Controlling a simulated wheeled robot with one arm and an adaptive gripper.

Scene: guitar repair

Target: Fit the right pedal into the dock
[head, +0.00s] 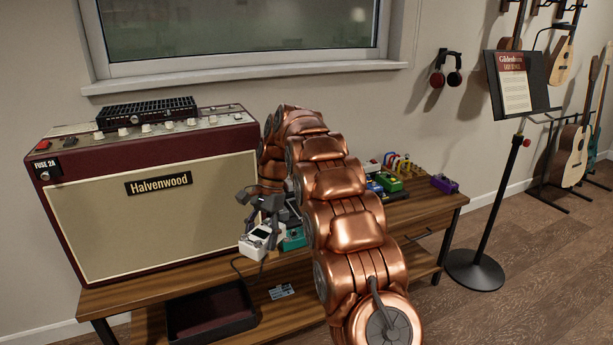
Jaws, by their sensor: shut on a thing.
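My gripper (264,215) is in front of the amplifier's right side, pointing down. It is shut on a white pedal (254,245) with a dark face and holds it near the bench's front edge. I cannot tell whether the pedal touches the bench. A teal pedal (294,239) is just right of it, partly hidden by my arm. Several coloured pedals, among them a green one (388,182), stand in a group behind my arm. A purple pedal (445,184) sits apart at the bench's right end. I cannot make out the dock; my arm covers the bench's middle.
A red amplifier (150,216) fills the left of the wooden bench (425,215), with a black vented unit (147,112) on top. A dark open tray (212,318) is on the lower shelf. A music stand (500,200) and guitars (571,152) are at the right.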

